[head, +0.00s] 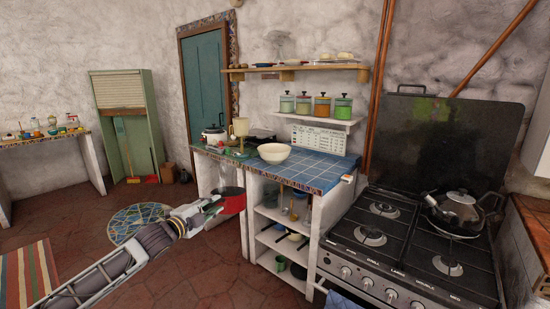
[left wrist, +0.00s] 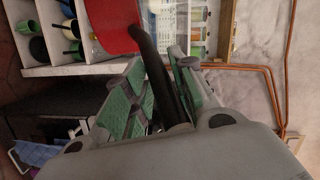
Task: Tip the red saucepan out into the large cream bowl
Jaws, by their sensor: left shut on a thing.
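The red saucepan (head: 232,199) is held out in front of the counter, below its top and left of the shelves. My left gripper (head: 208,208) is shut on its dark handle (left wrist: 157,75). In the left wrist view the red pan body (left wrist: 113,24) shows beyond the green-padded fingers (left wrist: 158,78). What is inside the pan cannot be seen. The large cream bowl (head: 274,154) stands upright on the blue-tiled counter (head: 312,173), up and to the right of the pan and apart from it. My right gripper is not in view.
A rice cooker (head: 213,134), a cream cup-like item (head: 241,127) and a dark pan stand left of the bowl. Open shelves (head: 268,240) hold cups and pans below. A stove (head: 420,245) with a kettle (head: 459,212) is at right.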

